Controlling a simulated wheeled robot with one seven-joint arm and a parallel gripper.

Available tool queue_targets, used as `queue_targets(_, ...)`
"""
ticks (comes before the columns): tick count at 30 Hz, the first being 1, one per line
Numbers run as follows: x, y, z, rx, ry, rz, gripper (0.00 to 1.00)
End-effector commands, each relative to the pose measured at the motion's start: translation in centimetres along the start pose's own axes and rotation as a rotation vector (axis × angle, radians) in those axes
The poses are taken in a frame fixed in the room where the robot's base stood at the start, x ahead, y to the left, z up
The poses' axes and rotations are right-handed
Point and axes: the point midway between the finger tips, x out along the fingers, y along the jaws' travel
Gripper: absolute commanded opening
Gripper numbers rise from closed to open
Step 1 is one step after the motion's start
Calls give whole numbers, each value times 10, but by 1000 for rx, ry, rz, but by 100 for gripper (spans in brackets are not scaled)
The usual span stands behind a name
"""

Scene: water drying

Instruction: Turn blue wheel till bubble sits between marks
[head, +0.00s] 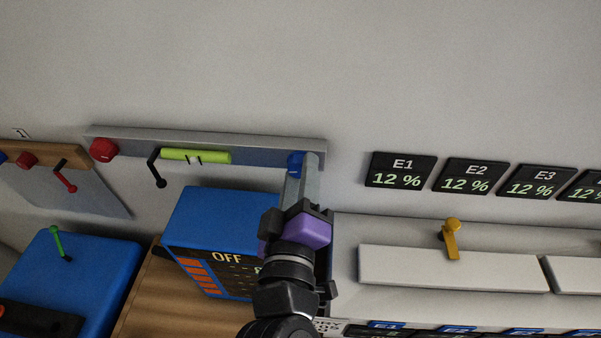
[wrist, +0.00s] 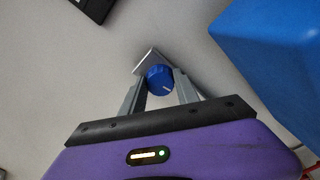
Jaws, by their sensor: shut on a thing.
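The blue wheel (head: 294,161) sits at the right end of a grey bar (head: 255,147) on the wall, partly hidden by my fingers. My gripper (head: 303,170) is shut on it. In the wrist view the blue wheel (wrist: 159,78) lies between the two fingertips, with a pale line on its face. The yellow-green vial (head: 215,157) is on the bar, left of the wheel, with dark marks near its middle. A small pale patch shows by the marks; it is too small to tell exactly where the bubble sits.
A red knob (head: 103,149) and a black crank (head: 155,168) are on the bar's left part. A blue box (head: 225,212) with an OFF display stands below the bar. Dark display panels (head: 399,171) hang at right, above a white ledge with a yellow lever (head: 450,238).

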Motion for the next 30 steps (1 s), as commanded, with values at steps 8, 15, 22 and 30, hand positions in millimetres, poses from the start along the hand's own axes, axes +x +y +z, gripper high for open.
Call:
queue_targets(8,0,-1,0,1,1,-1,59)
queue_targets(15,-1,-1,0,1,1,-1,59)
queue_targets(22,-24,-4,1,1,3,-2,59)
queue_targets(30,-66,-3,1,1,2,-2,59)
